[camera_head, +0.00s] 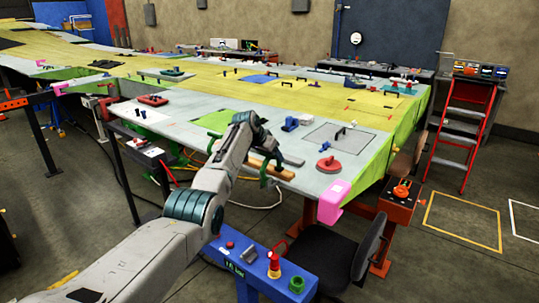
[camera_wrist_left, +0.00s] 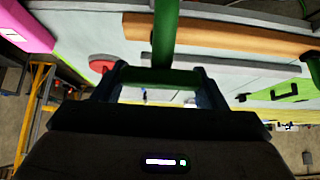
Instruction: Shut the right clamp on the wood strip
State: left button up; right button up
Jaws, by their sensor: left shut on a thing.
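The wood strip (camera_head: 284,174) is an orange-brown bar at the near edge of the grey wing panel; it also crosses the top of the left wrist view (camera_wrist_left: 225,37). The green right clamp (camera_head: 264,179) stands at the strip. Its upright bar (camera_wrist_left: 165,30) passes in front of the strip in the left wrist view. My left gripper (camera_head: 264,143) is shut on the clamp's green crossbar (camera_wrist_left: 160,77), between both fingers. I cannot tell whether the clamp touches the strip on both faces. My right gripper is not in view.
A pink block (camera_head: 333,200) hangs on the panel's near corner. A red disc (camera_head: 329,164) lies on the panel right of the clamp. A blue tool stand (camera_head: 255,262) and a black chair (camera_head: 335,255) stand in front. Another green part (camera_wrist_left: 313,70) shows at the wrist view's right edge.

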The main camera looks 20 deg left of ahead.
pick_arm(q)
jog(key=shift+s+f, duration=0.1)
jog(key=shift+f, duration=0.3)
jog(key=o, duration=1.4)
jog(key=shift+r, duration=0.2)
jog(key=shift+r, duration=0.15)
jog(key=shift+s+a+r, duration=0.1)
jog(key=shift+r, duration=0.05)
jog(key=b+v, duration=0.4)
jog(key=v, duration=0.6)
